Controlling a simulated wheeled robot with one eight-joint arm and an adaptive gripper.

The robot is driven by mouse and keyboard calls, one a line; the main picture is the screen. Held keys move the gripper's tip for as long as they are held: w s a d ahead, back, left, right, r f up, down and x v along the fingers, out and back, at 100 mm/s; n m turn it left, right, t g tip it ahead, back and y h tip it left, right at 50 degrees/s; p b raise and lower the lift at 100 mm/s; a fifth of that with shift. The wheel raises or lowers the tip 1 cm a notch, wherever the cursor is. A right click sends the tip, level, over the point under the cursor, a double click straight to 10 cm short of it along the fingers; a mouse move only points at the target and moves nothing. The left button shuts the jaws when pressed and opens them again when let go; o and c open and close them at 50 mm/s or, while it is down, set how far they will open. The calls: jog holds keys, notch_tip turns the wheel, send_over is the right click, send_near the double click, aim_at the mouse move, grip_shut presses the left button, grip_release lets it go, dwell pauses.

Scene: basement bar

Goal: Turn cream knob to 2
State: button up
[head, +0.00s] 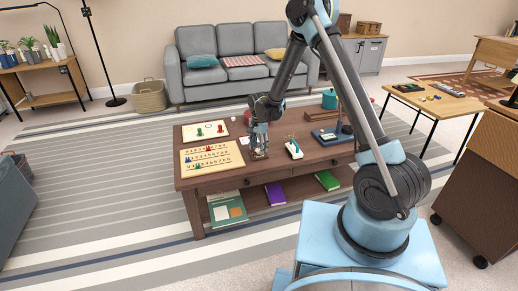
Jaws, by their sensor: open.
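My gripper (259,154) is open and points down, low over the middle of the wooden coffee table (225,179). No cream knob can be made out clearly; it may be hidden by my gripper or too small to tell. A cream board (228,161) with rows of dark numbers and red and green pieces lies left of my gripper. A whitish object with a green part (294,149) stands just right of my gripper, apart from it. I cannot tell whether the fingertips touch anything.
A blue-based object (325,138) stands at the table's right, with a teal pot (329,99) behind. Books (275,194) lie on the lower shelf. A grey sofa (222,83) stands behind; striped rug surrounds the table.

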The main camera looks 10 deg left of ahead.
jog(key=shift+f, duration=0.3)
jog(key=shift+c, duration=0.4)
jog(key=c, duration=1)
jog(key=n, duration=0.4)
jog(key=shift+n, duration=0.4)
jog(key=n, duration=0.5)
jog(key=shift+n, duration=0.3)
jog(key=n, duration=0.9)
jog(key=shift+w, duration=0.1)
